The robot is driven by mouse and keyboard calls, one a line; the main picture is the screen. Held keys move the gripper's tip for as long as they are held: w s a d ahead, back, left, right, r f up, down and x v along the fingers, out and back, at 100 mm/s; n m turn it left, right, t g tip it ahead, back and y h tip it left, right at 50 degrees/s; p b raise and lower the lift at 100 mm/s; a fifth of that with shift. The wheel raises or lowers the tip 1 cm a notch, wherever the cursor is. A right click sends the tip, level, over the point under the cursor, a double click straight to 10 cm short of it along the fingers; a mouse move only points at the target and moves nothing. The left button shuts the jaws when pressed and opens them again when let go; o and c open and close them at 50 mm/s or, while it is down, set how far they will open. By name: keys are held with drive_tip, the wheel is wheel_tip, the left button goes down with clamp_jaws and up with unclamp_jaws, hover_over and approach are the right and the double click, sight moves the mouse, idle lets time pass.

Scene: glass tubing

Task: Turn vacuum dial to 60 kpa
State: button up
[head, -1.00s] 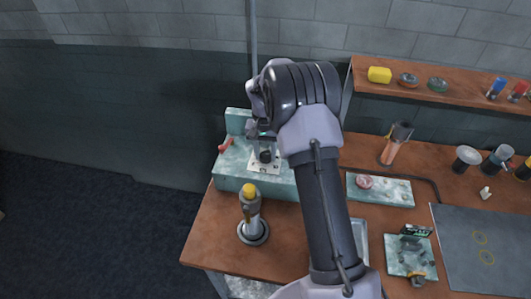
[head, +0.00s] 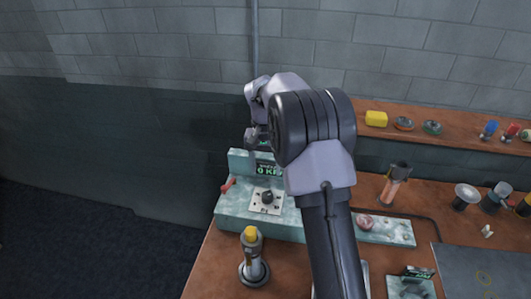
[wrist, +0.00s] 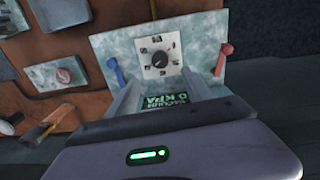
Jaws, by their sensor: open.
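The vacuum dial (head: 267,197) is a dark knob on a white marked plate, on top of a pale teal box (head: 229,207). It also shows in the wrist view (wrist: 159,60), ringed by small markings. A display (head: 266,168) behind the dial reads 0 KPA in green; the wrist view shows it too (wrist: 166,101), partly covered by my gripper. My gripper (head: 258,138) is above and behind the dial, apart from it. Its two fingers (wrist: 160,95) are spread in the wrist view with nothing between them.
A red lever (head: 228,185) is at the box's left side; a blue lever (wrist: 113,70) is at its other side. A yellow-topped cylinder (head: 252,257) stands in front. A shelf (head: 455,128) with small items runs along the wall at right.

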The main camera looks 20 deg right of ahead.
wheel_tip(320, 180, up, 5)
drive_tip(key=shift+f+p, duration=0.1)
drive_tip(key=shift+p, duration=0.3)
drive_tip(key=shift+a, duration=0.1)
drive_tip(key=s+a+r+n+t+y+b, duration=0.1)
drive_tip(key=s+a+r+t+b, duration=0.1)
drive_tip(key=s+a+r+b, duration=0.3)
drive_tip(key=s+a+r+t+b, duration=0.1)
drive_tip(key=s+a+b, duration=0.25)
drive_tip(key=s, duration=0.45)
drive_tip(key=s+a+f+t+b, duration=0.1)
drive_tip(key=s+a+f+b, duration=0.1)
drive_tip(key=s, duration=0.7)
drive_tip(key=s+a+f+t+y+b, duration=0.1)
drive_tip(key=s+a+f+t+b, duration=0.1)
drive_tip(key=s+f, duration=0.4)
drive_tip(key=s+a+b, duration=0.1)
drive_tip(key=s+a, duration=0.1)
drive_tip(key=s, duration=0.2)
drive_tip(key=shift+a+f+n, duration=0.15)
drive_tip(key=shift+a+n, duration=0.1)
drive_tip(key=shift+n, duration=0.15)
drive_tip(key=shift+s, duration=0.1)
